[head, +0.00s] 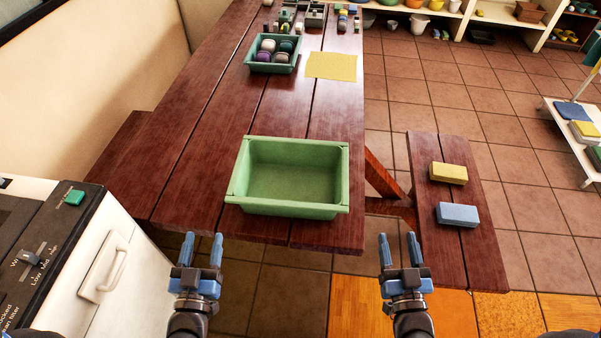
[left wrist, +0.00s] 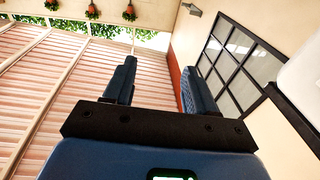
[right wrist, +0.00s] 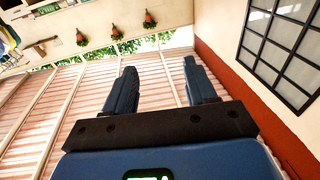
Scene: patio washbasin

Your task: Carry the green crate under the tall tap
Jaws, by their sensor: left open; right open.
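The green crate (head: 290,211) sits upright and empty at the near end of the dark red wooden table. My left gripper (head: 202,249) is open and empty, in front of the crate's near left corner and apart from it; its fingers also show in the left wrist view (left wrist: 158,84). My right gripper (head: 399,249) is open and empty, right of the crate and beyond the table's near end; it also shows in the right wrist view (right wrist: 160,86). The tall tap is not visible in any view.
A smaller green tray (head: 272,67) of round items and a yellow cloth (head: 331,66) lie further up the table (head: 200,150). A bench (head: 470,240) on the right bears a yellow block (head: 449,173) and a blue block (head: 457,214). A white appliance (head: 105,270) stands at left.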

